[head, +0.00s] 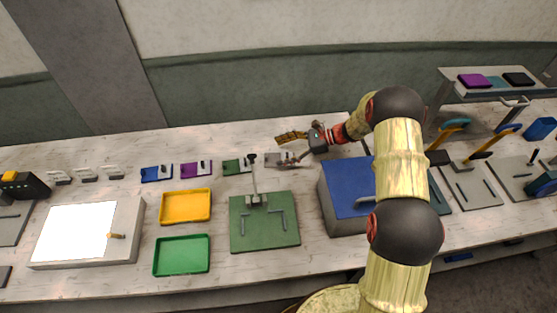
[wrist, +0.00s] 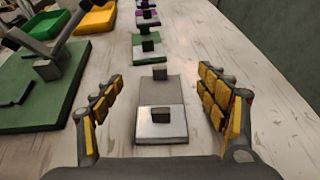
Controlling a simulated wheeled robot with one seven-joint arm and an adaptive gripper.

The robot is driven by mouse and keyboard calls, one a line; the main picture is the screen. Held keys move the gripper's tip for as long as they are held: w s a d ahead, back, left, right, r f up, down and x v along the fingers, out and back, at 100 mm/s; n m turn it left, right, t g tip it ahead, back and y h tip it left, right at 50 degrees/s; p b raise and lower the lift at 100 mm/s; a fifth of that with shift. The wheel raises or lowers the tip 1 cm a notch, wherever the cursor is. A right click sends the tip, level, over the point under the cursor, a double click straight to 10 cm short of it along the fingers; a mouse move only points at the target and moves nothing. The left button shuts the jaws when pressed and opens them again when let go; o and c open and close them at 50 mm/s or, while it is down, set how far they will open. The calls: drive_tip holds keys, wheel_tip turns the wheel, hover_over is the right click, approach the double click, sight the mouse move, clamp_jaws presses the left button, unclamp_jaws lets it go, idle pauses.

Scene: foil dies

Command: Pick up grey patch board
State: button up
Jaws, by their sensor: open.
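The grey patch board (wrist: 162,91) lies flat on the table in the wrist view, with a dark upright knob and a lighter metal plate (wrist: 160,122) carrying a second dark knob at its near end. My gripper (wrist: 160,90) is open, with yellow-padded fingers on either side of the board and nothing held. I cannot tell whether the fingers touch it. In the head view my gripper (head: 290,148) is at the back of the table, and the grey board (head: 279,158) shows partly beneath it.
A green board (head: 233,167), a purple one (head: 192,169) and a blue one (head: 154,174) lie in a row to the left. A green press base (head: 245,239) with an upright lever, a yellow tray (head: 185,191), a green tray (head: 158,256) and a blue-topped box (head: 344,185) stand nearby.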

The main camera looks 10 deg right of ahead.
sight(271, 159)
drive_tip(key=x, duration=0.5)
drive_tip(key=shift+d+f+b, duration=0.1)
drive_tip(key=shift+f+b, duration=0.1)
drive_tip(key=shift+b, duration=0.15)
drive_tip(key=shift+c, duration=0.4)
clamp_jaws()
idle(0.4)
